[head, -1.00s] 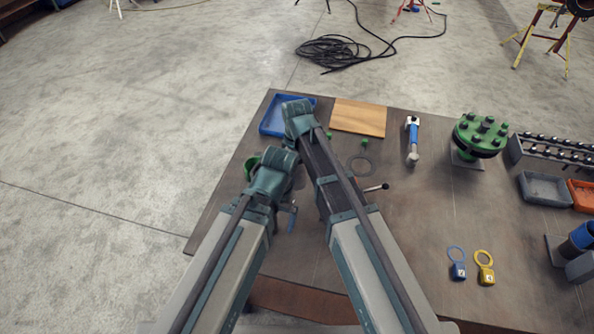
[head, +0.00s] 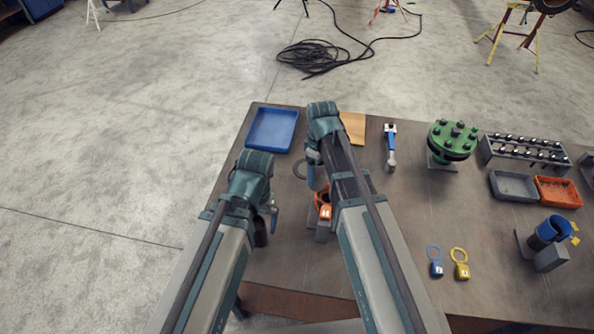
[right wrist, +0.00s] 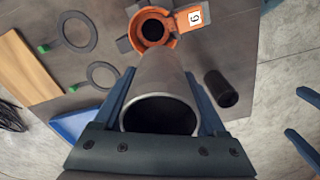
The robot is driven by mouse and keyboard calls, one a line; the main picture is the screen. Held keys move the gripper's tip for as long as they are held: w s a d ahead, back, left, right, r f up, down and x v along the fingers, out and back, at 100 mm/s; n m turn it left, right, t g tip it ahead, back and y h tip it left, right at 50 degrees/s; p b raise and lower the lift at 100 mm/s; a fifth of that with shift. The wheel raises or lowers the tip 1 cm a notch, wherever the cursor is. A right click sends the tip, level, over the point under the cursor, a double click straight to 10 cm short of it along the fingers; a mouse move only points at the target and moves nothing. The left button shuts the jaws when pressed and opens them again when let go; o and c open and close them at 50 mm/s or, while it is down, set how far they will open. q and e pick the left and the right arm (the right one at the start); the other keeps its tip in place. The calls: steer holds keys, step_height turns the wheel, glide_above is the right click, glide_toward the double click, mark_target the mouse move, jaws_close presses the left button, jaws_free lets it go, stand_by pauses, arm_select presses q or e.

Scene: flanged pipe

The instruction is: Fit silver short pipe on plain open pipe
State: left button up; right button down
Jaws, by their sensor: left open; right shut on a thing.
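My right gripper (right wrist: 160,108) is shut on the silver short pipe (right wrist: 165,75); the pipe's open near end faces the right wrist camera. In the head view the right gripper (head: 317,180) points down over the table, left of the wooden board. Beyond the held pipe is an orange ring with a numbered tab (right wrist: 190,17), around a dark round opening (right wrist: 153,30) on a grey base; I cannot tell whether this is the plain open pipe. The ring also shows in the head view (head: 324,205). My left gripper (head: 272,215) is open; its blue fingers show in the right wrist view (right wrist: 298,115).
A black cylinder (right wrist: 220,88) stands near the table edge. Two flat dark rings (right wrist: 77,32) lie near the wooden board (head: 353,127). A blue tray (head: 272,130) is at back left. A green flange (head: 452,140), bolt rack (head: 525,152) and blue pipe (head: 547,232) stand right.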

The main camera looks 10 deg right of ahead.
arm_select(q)
step_height(320, 180, up, 3)
steer(key=shift+r+p, duration=0.1)
steer(key=shift+p, duration=0.8)
arm_select(e)
steer(key=shift+m, duration=0.4)
steer(key=d+r, duration=0.1)
steer(key=d, duration=0.1)
steer(key=s+d+r, duration=0.1)
steer(key=d+r, duration=0.1)
steer(key=shift+f, duration=0.1)
arm_select(q)
steer(key=shift+f+b, duration=2.5)
steer(key=shift+f, duration=0.05)
arm_select(e)
steer(key=shift+f, duration=2.35)
arm_select(q)
steer(key=shift+f+b, duration=1.65)
arm_select(e)
steer(key=shift+f, duration=1.7)
arm_select(q)
steer(key=shift+f+b, duration=0.5)
arm_select(e)
steer(key=shift+f, duration=0.45)
